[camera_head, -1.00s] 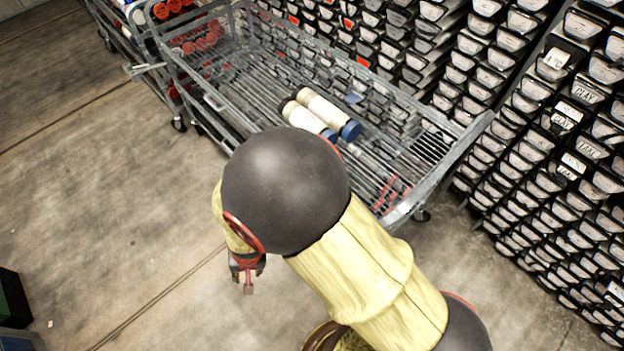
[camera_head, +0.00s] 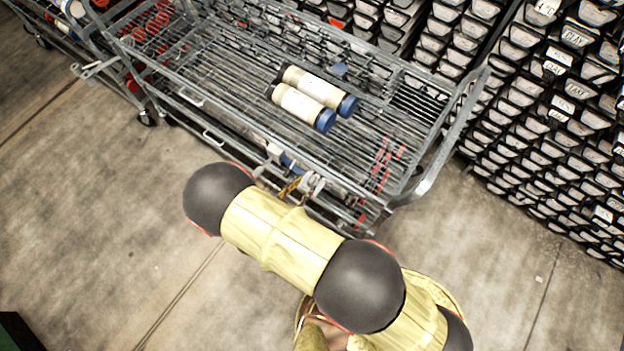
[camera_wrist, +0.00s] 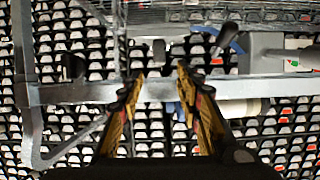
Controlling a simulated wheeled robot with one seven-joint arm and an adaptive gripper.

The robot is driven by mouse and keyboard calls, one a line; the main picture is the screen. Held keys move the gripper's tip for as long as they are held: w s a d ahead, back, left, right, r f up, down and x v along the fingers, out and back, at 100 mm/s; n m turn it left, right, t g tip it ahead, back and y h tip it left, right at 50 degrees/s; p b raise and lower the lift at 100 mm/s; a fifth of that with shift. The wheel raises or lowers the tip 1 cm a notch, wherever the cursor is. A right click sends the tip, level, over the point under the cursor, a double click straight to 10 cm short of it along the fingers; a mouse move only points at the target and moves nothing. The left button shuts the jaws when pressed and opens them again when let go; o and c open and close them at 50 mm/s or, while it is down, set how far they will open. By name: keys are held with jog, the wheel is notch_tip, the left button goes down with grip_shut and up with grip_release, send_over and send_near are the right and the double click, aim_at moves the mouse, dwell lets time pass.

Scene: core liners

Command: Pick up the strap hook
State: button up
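I cannot pick out the strap hook with certainty. A small dark piece (camera_wrist: 225,38) stands up right of the fingers in the wrist view, and a second dark piece (camera_wrist: 72,67) is at the left; either is too blurred to name. My gripper (camera_wrist: 158,76) is open, its two yellow-and-black fingers apart with nothing clearly held between them. A grey metal bar (camera_wrist: 70,93) of the cart crosses behind the fingertips. In the head view my arm mostly hides the gripper, at the near side of the wire cart (camera_head: 432,185).
Two cream tubes with blue caps (camera_head: 304,107) lie on the cart. A wall of core trays (camera_head: 560,130) stands behind it. Another cart (camera_head: 75,68) with red items is at the upper left. The concrete floor (camera_head: 90,210) at the left is clear.

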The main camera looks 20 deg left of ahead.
aim_at(310, 181)
jog(key=x, duration=0.3)
jog(key=f+b+x, duration=0.1)
jog(key=x, duration=0.2)
jog(key=shift+s, duration=0.1)
jog(key=shift+w+d+f, duration=0.1)
jog(key=shift+w+f, duration=0.15)
jog(key=shift+w, duration=0.35)
grip_shut()
